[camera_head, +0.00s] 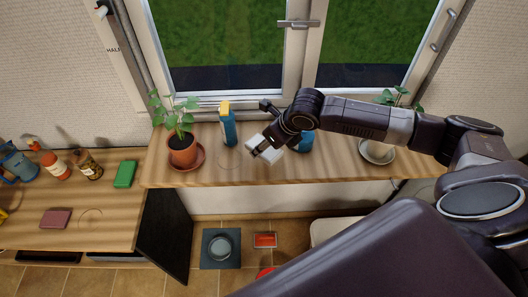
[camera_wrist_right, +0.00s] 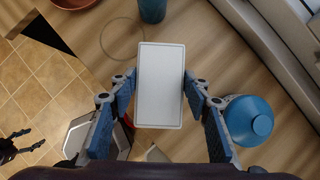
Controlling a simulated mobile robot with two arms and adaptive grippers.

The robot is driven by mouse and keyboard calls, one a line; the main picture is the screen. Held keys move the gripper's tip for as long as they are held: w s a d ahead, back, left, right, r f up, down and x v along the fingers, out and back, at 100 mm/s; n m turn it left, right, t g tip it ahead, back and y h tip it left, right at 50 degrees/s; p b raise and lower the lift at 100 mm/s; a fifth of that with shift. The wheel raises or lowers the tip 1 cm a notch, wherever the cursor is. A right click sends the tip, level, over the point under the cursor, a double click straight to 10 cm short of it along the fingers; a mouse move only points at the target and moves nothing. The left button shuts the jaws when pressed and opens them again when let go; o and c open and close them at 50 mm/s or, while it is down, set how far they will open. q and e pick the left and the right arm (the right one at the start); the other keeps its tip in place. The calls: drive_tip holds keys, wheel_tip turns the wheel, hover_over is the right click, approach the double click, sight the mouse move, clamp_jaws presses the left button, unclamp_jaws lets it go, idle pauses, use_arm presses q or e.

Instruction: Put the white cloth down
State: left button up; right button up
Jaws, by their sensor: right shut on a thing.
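The white cloth (camera_head: 264,146) looks like a flat white rectangular block. It is in my right gripper (camera_head: 268,143), over the wooden sill. In the right wrist view the white cloth (camera_wrist_right: 160,85) sits between the two blue-padded fingers, which are shut on its sides. The wood shows around it; I cannot tell whether it touches the sill. My left gripper is outside the head view. A dark jointed piece at the lower left of the right wrist view may be my left gripper (camera_wrist_right: 22,146); its opening is unclear.
On the sill (camera_head: 205,172), a potted plant (camera_head: 182,150) and a blue bottle with a yellow top (camera_head: 228,125) stand left of my right gripper. Another blue container (camera_wrist_right: 248,120) stands close beside its right finger. A second potted plant (camera_head: 378,150) stands right. Bare wood lies around a faint ring mark.

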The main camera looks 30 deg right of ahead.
sight(264, 155)
wheel_tip(264, 155, down, 4)
drive_tip(key=shift+p, duration=0.45)
drive_tip(key=shift+f, duration=0.4)
drive_tip(key=shift+f, duration=0.1)
drive_tip(key=o, duration=1.1)
drive_tip(key=b+v, duration=0.2)
drive_tip(key=v, duration=1)
